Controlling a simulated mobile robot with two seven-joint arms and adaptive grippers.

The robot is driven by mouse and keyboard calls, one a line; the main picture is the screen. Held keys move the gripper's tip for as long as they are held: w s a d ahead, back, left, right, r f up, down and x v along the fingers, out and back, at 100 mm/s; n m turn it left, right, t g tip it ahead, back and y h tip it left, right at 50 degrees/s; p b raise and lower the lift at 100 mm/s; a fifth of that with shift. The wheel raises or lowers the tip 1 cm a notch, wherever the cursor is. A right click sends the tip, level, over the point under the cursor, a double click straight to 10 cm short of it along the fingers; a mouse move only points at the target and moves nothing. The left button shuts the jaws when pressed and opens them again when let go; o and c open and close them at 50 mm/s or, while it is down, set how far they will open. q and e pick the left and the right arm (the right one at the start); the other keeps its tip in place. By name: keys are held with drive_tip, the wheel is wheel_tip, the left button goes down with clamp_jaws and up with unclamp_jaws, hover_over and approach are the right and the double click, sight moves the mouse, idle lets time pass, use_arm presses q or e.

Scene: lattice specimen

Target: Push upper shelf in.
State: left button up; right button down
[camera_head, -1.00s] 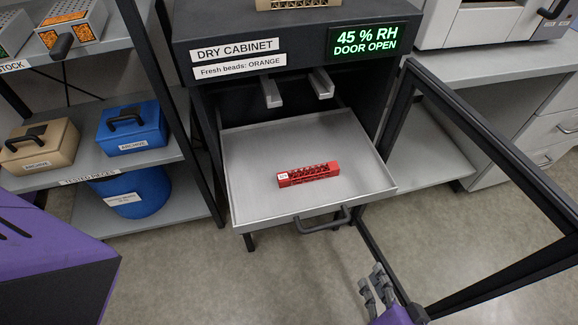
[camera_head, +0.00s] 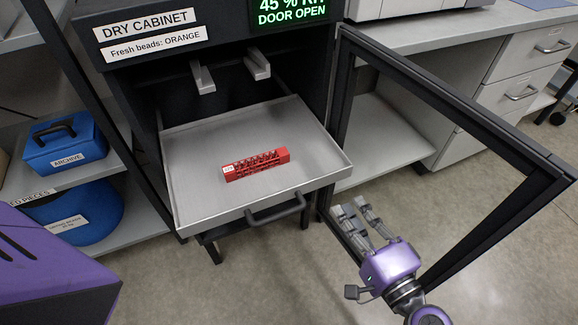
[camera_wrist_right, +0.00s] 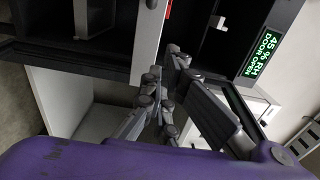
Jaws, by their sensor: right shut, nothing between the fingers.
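The upper shelf (camera_head: 195,195) is a grey metal tray pulled out of the dark dry cabinet (camera_head: 215,70), with a black handle (camera_head: 277,208) on its front edge. A red lattice specimen (camera_head: 255,164) lies on it. My right gripper (camera_head: 357,206) is shut and empty, to the right of the handle and apart from it, near the open door's frame. In the right wrist view, the fingers (camera_wrist_right: 168,72) point toward the shelf's pale edge (camera_wrist_right: 148,40). My left gripper is out of view.
The cabinet's glass door (camera_head: 445,85) stands open on the right. A display (camera_head: 290,12) reads DOOR OPEN. A rack at the left holds a blue archive box (camera_head: 65,142). A bench with drawers (camera_head: 510,90) stands behind the door. Floor in front is clear.

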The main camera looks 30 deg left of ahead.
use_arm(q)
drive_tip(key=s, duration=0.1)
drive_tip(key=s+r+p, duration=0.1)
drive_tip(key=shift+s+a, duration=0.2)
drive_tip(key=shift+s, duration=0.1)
use_arm(e)
drive_tip(key=x, duration=0.8)
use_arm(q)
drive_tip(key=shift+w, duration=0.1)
